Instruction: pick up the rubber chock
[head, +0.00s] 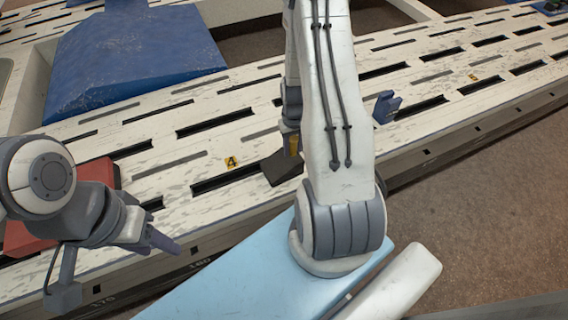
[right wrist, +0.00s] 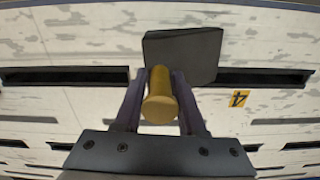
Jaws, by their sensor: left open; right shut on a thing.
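The dark wedge-shaped rubber chock (head: 282,168) lies on the pale slotted bench rail, next to a long slot and right of a yellow "4" tag. It also shows in the right wrist view (right wrist: 184,54), just beyond the fingertips. My right gripper (right wrist: 160,88) is shut on a brass-yellow cylinder (right wrist: 160,104), which sits upright between its fingers. In the head view the cylinder (head: 294,145) is directly above the chock; whether the two are joined I cannot tell. My right arm hides part of that area. My left gripper (head: 165,243) is open and empty, over the rail's near edge.
A red block (head: 100,172) lies at the left, partly behind my left arm. A blue sloped cover (head: 135,55) stands at the back left. A small blue bracket (head: 386,107) is on the rail right of my right arm. The rail surface between is mostly clear.

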